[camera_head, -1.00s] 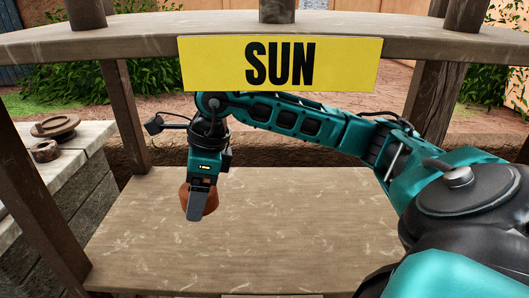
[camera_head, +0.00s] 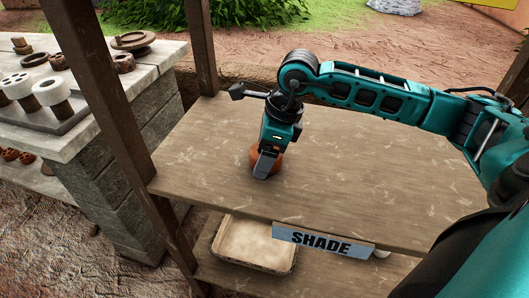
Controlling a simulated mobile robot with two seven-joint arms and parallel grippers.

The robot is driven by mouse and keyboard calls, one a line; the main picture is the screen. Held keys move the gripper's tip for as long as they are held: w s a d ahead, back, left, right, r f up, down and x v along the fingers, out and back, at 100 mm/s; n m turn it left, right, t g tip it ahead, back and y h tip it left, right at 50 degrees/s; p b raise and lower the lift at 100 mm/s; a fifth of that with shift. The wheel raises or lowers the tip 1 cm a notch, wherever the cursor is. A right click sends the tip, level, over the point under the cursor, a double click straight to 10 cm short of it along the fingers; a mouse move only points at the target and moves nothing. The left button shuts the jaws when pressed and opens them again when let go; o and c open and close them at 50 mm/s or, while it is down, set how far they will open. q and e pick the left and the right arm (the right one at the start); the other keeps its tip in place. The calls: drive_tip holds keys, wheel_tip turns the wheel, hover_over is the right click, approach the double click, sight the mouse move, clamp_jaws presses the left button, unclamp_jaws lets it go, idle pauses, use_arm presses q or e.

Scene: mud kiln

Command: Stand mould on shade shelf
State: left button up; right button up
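A small rounded reddish-brown clay piece, which appears to be the mould (camera_head: 279,159), is between the fingers of my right gripper (camera_head: 265,166). The gripper points down over the left-middle of a wooden shelf board (camera_head: 370,170), with its near finger covering part of the piece. The piece is at or just above the board; I cannot tell whether it touches. A blue-grey sign reading SHADE (camera_head: 325,242) is fixed along the board's front edge. My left gripper is out of view.
A lower shelf holds a pale shallow tray (camera_head: 290,267). Wooden posts (camera_head: 130,130) stand at the left of the rack. A stone counter (camera_head: 165,60) further left carries several clay pieces. The shelf board is otherwise clear.

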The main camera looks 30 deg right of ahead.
drive_tip(key=shift+f, duration=0.15)
drive_tip(key=o, duration=1.3)
drive_tip(key=shift+r, duration=0.35)
drive_tip(key=p+v, duration=0.2)
drive_tip(key=v, duration=0.9)
drive_tip(key=shift+s+d+r, duration=0.1)
drive_tip(key=shift+s+r, duration=0.05)
drive_tip(key=shift+r, duration=0.15)
